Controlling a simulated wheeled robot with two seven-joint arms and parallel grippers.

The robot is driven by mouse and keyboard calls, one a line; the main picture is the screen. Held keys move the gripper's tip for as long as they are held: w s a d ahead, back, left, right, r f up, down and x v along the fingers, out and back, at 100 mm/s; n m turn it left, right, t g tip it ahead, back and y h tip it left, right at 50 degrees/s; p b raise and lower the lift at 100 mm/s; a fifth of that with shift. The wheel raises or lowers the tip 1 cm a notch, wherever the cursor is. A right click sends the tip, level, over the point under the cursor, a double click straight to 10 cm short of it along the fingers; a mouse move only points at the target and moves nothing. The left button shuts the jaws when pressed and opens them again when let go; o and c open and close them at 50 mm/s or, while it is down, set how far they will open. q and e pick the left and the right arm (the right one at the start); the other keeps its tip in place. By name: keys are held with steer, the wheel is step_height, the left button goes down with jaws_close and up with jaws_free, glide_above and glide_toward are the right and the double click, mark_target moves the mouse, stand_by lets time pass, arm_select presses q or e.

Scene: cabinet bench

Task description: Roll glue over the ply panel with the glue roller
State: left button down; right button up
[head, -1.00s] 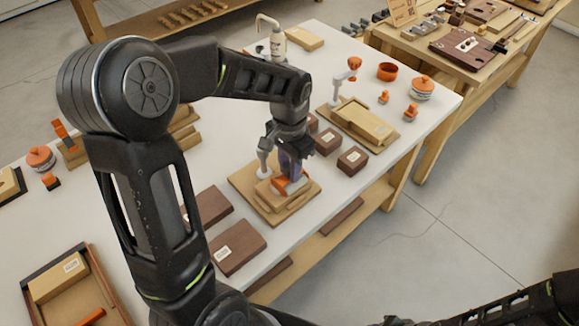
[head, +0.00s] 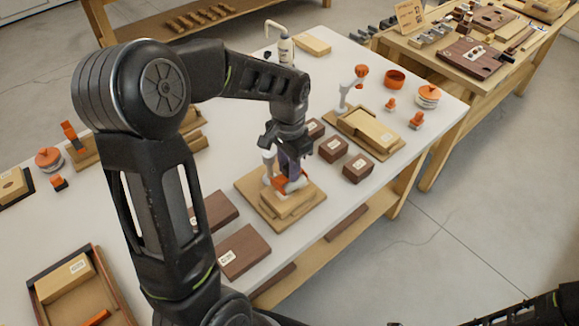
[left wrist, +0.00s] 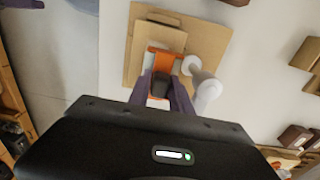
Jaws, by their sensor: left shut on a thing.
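The ply panel (head: 290,206) is a pale tan slab lying flat on a larger tan base board (head: 256,212) near the bench's front edge. Both also show in the left wrist view, the panel (left wrist: 146,42) under the roller and the board (left wrist: 205,30) around it. My left gripper (head: 290,172) is shut on the dark handle of the glue roller (head: 283,184), which has an orange frame (left wrist: 167,51). The roller is at the panel's top; its contact there is hard to tell. A pale post (head: 268,160) stands beside it. My right gripper is not in view.
Dark brown blocks (head: 244,251) lie left of the board, and several small dark boxes (head: 358,168) stand right of it. Behind are a second fixture (head: 372,128), an orange bowl (head: 395,79) and a glue bottle (head: 286,50). A wooden tray (head: 112,279) lies front left.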

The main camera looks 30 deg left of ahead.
arm_select(q)
steer(key=shift+r+p, duration=1.9)
steer(key=shift+r, duration=0.9)
